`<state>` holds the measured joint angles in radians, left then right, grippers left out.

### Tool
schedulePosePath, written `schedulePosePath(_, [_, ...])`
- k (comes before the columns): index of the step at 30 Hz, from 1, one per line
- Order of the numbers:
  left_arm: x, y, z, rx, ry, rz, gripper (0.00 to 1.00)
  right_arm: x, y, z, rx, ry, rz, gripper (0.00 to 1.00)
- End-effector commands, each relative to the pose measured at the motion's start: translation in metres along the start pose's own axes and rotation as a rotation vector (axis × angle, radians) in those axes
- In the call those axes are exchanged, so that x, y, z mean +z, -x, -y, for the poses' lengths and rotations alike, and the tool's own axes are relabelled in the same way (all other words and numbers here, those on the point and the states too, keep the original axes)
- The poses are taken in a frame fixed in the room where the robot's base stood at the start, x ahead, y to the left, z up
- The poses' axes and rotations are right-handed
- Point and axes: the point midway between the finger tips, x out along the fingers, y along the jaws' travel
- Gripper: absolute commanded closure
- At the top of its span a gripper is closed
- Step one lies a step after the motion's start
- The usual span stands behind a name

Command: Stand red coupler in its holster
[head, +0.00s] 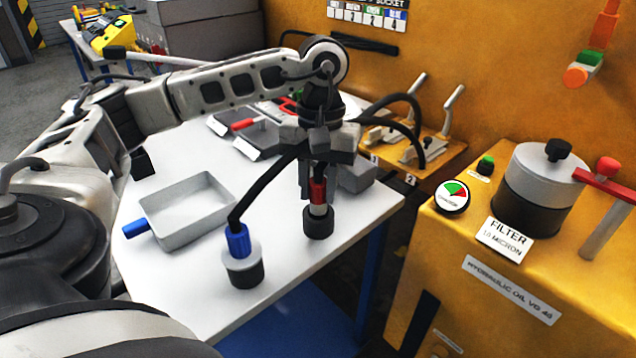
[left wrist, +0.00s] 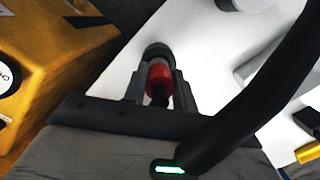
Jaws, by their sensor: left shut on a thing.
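The red coupler (head: 317,190) is upright at the right part of the white table, with a grey collar and a black round piece at its lower end. My left gripper (head: 311,184) points down and is shut on its red part. In the left wrist view the red coupler (left wrist: 159,77) sits between the fingers (left wrist: 155,86). I cannot tell whether the black piece is a holster or the coupler's own end, nor whether it touches the table. My right gripper is not in view.
A blue coupler (head: 238,240) with a black hose stands upright at the table's front. A grey tray (head: 190,238) with a blue handle lies to the left. Levers (head: 427,145) and a yellow hydraulic unit (head: 470,285) with a filter (head: 540,190) stand to the right.

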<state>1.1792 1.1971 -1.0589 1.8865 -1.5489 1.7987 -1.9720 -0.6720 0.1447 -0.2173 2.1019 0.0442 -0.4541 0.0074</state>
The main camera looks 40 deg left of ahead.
Motion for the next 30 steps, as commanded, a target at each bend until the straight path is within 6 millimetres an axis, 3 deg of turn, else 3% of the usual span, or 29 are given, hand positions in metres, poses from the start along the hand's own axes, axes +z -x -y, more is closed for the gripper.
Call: schedulePosePath(30, [-0.003,-0.027,0.0,0.001,-0.001,-0.001,0.99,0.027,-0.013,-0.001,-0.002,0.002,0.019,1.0])
